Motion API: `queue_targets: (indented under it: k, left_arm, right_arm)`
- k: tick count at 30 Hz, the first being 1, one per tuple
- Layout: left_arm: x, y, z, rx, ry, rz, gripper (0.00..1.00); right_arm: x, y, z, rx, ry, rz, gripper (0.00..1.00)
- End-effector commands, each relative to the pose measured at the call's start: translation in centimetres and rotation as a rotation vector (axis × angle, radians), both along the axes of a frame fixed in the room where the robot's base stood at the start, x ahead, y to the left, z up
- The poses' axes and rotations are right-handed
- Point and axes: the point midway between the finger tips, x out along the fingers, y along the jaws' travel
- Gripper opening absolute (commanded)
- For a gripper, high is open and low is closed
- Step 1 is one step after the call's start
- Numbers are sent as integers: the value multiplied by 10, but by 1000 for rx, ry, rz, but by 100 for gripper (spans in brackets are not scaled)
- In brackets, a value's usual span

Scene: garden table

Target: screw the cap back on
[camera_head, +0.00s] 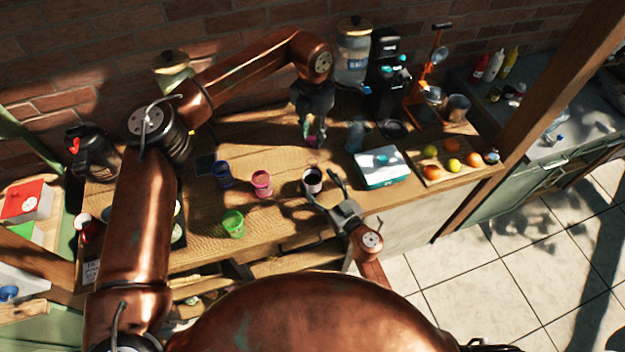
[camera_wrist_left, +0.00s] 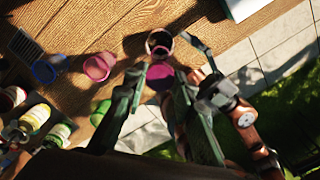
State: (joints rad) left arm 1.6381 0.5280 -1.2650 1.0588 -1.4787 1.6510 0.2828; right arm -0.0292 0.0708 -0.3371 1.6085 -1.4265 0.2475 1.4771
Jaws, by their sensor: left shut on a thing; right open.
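My left gripper (camera_head: 312,136) is shut on a magenta cap (camera_head: 313,141) and holds it above the wooden table, behind an open jar (camera_head: 312,180). The jar stands upright near the table's front edge, with a pale rim and dark inside. In the left wrist view the cap (camera_wrist_left: 160,76) sits between the left fingertips, with the jar (camera_wrist_left: 159,43) just beyond it. My right gripper (camera_head: 326,190) is open at the jar's front right, its fingers spread near the jar. Whether they touch the jar I cannot tell.
A blue cup (camera_head: 222,174), a pink cup (camera_head: 261,184) and a green cup (camera_head: 233,223) stand left of the jar. A teal box with a white lid (camera_head: 380,166) is to the right. Farther right is a fruit board (camera_head: 457,172). A clear glass (camera_head: 356,136) stands behind the box.

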Motion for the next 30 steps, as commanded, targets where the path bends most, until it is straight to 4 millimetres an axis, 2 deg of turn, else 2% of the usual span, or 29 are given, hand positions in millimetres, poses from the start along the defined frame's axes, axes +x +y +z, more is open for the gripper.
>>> queue_targets:
  k: [6, 18, 30]
  left_arm:
    - [0, 0, 0, 0, 0, 0, 17]
    - [0, 0, 0, 0, 0, 0, 17]
    - [0, 0, 0, 0, 0, 0, 17]
  right_arm:
    - [20, 13, 0, -1, -1, 0, 66]
    - [25, 16, 0, -1, -1, 0, 66]
    - [25, 16, 0, -1, -1, 0, 40]
